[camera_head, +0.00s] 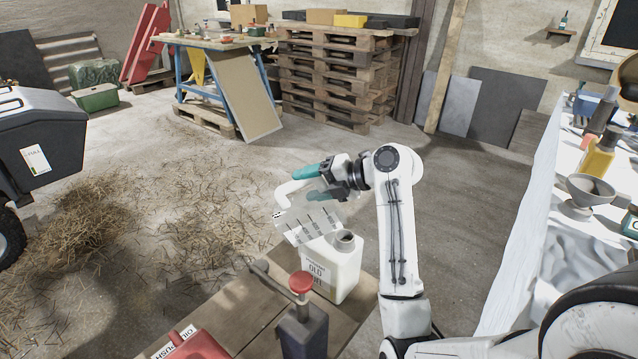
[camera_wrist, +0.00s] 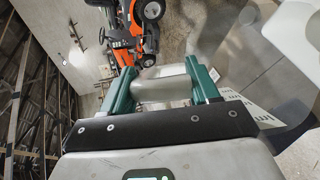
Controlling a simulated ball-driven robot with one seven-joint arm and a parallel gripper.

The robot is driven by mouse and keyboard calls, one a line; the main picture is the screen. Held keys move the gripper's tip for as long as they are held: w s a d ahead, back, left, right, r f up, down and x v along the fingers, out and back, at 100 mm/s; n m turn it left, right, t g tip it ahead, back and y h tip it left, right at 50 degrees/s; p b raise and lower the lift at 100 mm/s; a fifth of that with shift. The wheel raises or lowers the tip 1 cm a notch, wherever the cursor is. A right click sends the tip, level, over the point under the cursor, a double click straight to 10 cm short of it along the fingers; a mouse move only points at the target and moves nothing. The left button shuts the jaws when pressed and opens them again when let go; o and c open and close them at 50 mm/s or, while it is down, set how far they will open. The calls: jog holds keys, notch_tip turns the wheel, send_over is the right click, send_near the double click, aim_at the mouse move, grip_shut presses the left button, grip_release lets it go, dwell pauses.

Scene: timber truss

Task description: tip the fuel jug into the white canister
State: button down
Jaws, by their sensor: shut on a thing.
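The fuel jug (camera_head: 313,228) is a clear, see-through jug with dark markings. It is tilted, held above and slightly left of the white canister's mouth in the head view. Its marked side also shows at the right of the wrist view (camera_wrist: 262,116). My gripper (camera_head: 304,184) is shut on the jug's pale handle, which sits between the teal fingers in the wrist view (camera_wrist: 160,76). The white canister (camera_head: 344,272) stands upright on a wooden surface, with an open round mouth. Part of its label reads "OLD". I cannot make out any liquid stream.
A red can (camera_head: 192,345) is at the bottom edge. A white-covered bench (camera_head: 535,215) with a funnel (camera_head: 590,190) runs along the right. The straw-strewn floor at left is mostly open.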

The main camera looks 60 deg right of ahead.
aim_at(292, 202)
jog(key=w+g+p, duration=0.1)
jog(key=w+a+r+n+g+h+p, duration=0.1)
jog(key=g, duration=0.1)
jog(key=shift+w+a+r, duration=0.2)
jog(key=shift+w+a, duration=0.05)
jog(key=shift+w+a+f+g+h+p, duration=0.2)
jog(key=shift+w+g+h+p, duration=0.15)
jog(key=shift+g, duration=0.2)
jog(key=shift+w+a+f+g+h+p, duration=0.15)
jog(key=shift+w+g+h+p, duration=0.1)
jog(key=shift+g+p, duration=0.25)
jog(key=f+g+h+p, duration=0.1)
jog(key=f+n+g, duration=0.1)
jog(key=g, duration=0.1)
jog(key=shift+w+a+g+h+p, duration=0.2)
jog(key=shift+w+g+h+p, duration=0.1)
jog(key=shift+h+p, duration=0.1)
jog(key=shift+s+d+f+n+g+h+p, duration=0.1)
jog(key=shift+f+n+g+h+p, duration=0.2)
jog(key=shift+f+g, duration=0.4)
jog(key=shift+s+f+n+g+h+p, duration=0.1)
jog(key=shift+f+n+g+h+p, duration=0.1)
jog(key=shift+f+g+h, duration=0.35)
jog(key=shift+f, duration=0.2)
